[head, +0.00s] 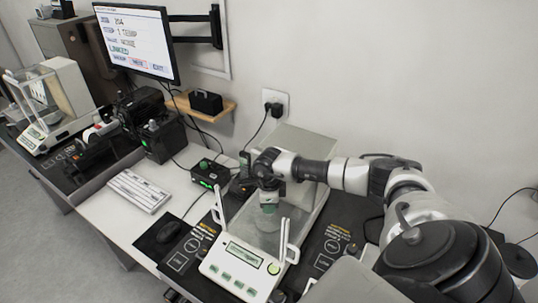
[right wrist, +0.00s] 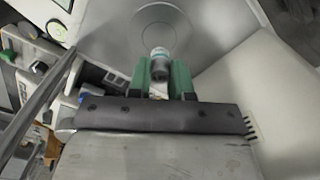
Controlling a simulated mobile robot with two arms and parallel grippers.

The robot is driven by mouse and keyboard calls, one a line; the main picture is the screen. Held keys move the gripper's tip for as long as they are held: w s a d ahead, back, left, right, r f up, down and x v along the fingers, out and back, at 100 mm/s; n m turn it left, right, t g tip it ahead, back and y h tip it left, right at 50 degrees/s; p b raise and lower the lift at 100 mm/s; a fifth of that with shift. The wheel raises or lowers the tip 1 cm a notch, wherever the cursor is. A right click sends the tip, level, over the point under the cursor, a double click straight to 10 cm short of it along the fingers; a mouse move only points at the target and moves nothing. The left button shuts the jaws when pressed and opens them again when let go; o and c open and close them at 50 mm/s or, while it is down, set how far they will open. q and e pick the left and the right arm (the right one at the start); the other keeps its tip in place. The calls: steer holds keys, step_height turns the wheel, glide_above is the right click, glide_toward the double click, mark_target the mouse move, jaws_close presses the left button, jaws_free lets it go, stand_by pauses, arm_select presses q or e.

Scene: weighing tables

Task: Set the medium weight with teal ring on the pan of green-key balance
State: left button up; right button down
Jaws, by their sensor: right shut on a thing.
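The green-key balance (head: 240,262) stands at the lower middle of the head view, with green keys and a lit display on its front. My right gripper (head: 268,195) reaches down inside its glass shield, over the pan area. In the right wrist view, my right gripper (right wrist: 160,76) is shut on the medium weight with teal ring (right wrist: 159,53), a small silvery cylinder between green finger pads. The round pan (right wrist: 190,35) lies beneath and beyond it. I cannot tell whether the weight touches the pan. My left gripper is not in view.
Clear shield walls (head: 292,238) rise close around my right gripper. A small black box with green lights (head: 209,172), a mouse (head: 158,238) and a keyboard (head: 139,191) lie to the left. Another balance (head: 50,120) stands far left. A monitor (head: 137,41) hangs above.

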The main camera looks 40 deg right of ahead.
step_height(320, 180, down, 3)
steer(key=shift+f+p, duration=0.15)
steer(key=shift+p, duration=0.2)
steer(key=shift+f, duration=0.1)
steer(key=shift+f, duration=0.1)
steer(key=c, duration=1)
jaws_free()
steer(key=shift+r, duration=0.3)
step_height(320, 180, up, 10)
steer(key=b, duration=0.4)
steer(key=shift+r, duration=0.9)
